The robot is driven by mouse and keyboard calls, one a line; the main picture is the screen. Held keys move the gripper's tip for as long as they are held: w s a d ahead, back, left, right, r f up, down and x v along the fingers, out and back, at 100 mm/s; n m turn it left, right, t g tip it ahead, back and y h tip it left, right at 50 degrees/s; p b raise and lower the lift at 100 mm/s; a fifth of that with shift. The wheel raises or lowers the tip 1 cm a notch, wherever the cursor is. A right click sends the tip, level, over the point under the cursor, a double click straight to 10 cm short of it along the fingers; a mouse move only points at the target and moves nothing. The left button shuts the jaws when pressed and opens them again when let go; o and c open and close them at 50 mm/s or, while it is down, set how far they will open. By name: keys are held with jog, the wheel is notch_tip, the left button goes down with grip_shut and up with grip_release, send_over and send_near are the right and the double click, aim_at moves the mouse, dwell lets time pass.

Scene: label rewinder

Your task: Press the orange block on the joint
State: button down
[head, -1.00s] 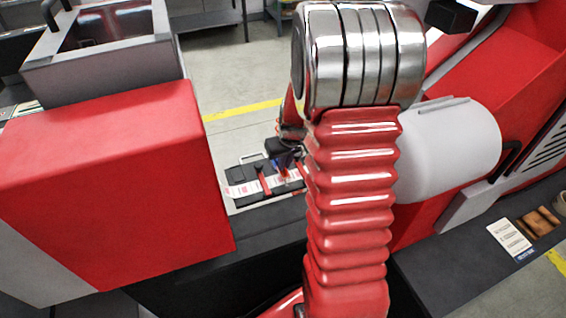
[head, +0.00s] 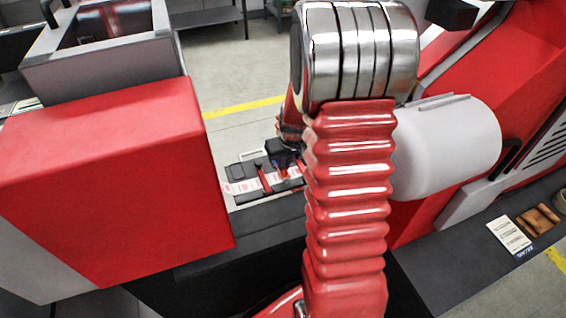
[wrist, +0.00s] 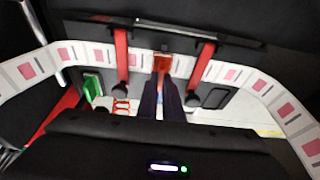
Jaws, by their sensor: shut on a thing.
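The orange block (wrist: 163,62) is at the tips of my gripper (wrist: 162,76), whose two dark fingers are shut on it. In the wrist view it lies over the printed label strip (wrist: 185,66), between two red clamp bars (wrist: 122,60) (wrist: 203,62). The joint under it is hidden, and I cannot tell whether the block touches the strip. In the head view my gripper (head: 282,157) is low over the dark splice plate (head: 237,172), with a small orange patch of the block (head: 284,172) showing below it. My arm hides the plate's right end.
A green block (wrist: 93,87) and an orange-and-white item (wrist: 121,105) lie near the plate. A red machine housing (head: 110,180) stands left, and a large white roll (head: 448,145) right. A card (head: 509,237) and a brown item (head: 538,219) lie on the right ledge.

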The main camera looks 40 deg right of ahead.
jog(key=shift+f, duration=0.85)
dwell(2.2)
jog(key=shift+r, duration=0.1)
jog(key=shift+r, duration=2.45)
jog(key=shift+r, duration=1.5)
